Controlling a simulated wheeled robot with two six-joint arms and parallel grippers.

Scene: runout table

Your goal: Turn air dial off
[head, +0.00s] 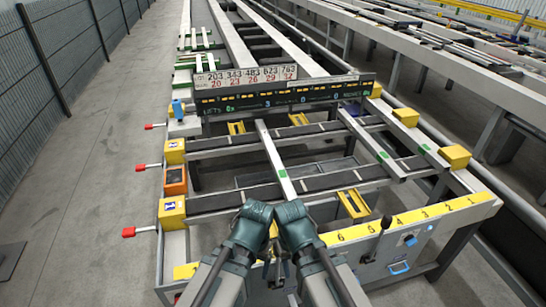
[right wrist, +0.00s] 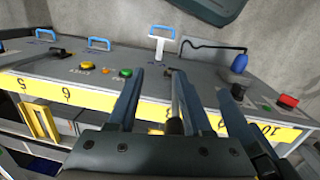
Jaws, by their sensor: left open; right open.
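The control panel (right wrist: 200,88) fills the right wrist view behind my right gripper (right wrist: 158,85), whose fingers are apart with nothing seen held. On it are a black switch (right wrist: 60,52), an amber button (right wrist: 87,68), a green button (right wrist: 126,72) and a black knob (right wrist: 238,92). I cannot tell which control is the air dial; its labels are too small. My left gripper (head: 275,268) is open at the table's front edge, low between my forearms. My right gripper is mostly hidden there.
A red button (right wrist: 288,101) and a white T-shaped handle (right wrist: 162,38) are also on the panel. Bars cross the runout table beyond. Open floor (head: 90,180) lies to the left.

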